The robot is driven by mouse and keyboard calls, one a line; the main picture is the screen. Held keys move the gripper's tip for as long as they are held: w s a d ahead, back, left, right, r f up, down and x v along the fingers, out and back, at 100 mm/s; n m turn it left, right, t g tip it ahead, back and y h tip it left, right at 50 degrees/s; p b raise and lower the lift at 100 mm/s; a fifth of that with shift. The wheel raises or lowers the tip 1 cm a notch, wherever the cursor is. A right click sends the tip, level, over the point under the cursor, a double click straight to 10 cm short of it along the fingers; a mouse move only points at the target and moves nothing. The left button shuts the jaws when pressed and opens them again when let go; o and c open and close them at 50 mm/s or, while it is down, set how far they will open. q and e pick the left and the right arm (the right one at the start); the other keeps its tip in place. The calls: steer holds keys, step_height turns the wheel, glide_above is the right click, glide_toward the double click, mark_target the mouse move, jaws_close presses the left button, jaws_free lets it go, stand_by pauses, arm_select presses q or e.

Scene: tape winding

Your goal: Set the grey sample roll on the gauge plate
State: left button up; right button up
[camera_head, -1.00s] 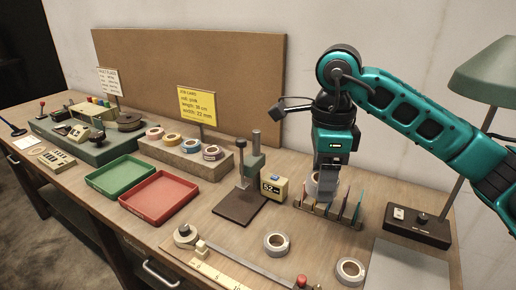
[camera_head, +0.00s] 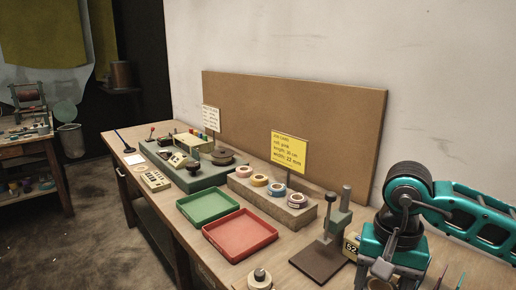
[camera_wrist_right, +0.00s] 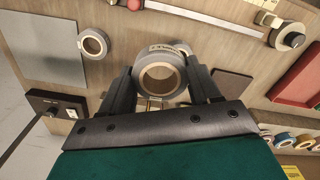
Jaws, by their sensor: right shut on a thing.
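The grey sample roll (camera_wrist_right: 181,68) is between the two fingers of my right gripper (camera_wrist_right: 160,82) in the right wrist view. The gripper is shut on it, and dark lettering shows on the roll's upper side. In the head view my right gripper (camera_head: 380,284) is cut off by the bottom edge, and the roll is not visible there. The gauge plate (camera_head: 316,264) is a dark brown square with a post stand, left of my right gripper. The plate (camera_wrist_right: 230,88) also shows right of the gripper in the wrist view, bare where visible. My left gripper is not in view.
A red tray (camera_head: 240,252), a green tray (camera_head: 208,219) and a block (camera_head: 297,217) with coloured rolls lie farther left. A loose grey roll (camera_wrist_right: 80,44) lies near a grey sheet (camera_wrist_right: 38,52).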

steer(key=n, duration=0.1)
steer(key=a+f+n, duration=0.1)
steer(key=n, duration=0.1)
steer(key=f+n, duration=0.1)
steer(key=n, duration=0.1)
steer(key=shift+s+a+f, duration=0.1)
steer(key=shift+s+a, duration=0.15)
steer(key=shift+a, duration=0.05)
stand_by(0.5)
steer(key=shift+w+a, duration=0.1)
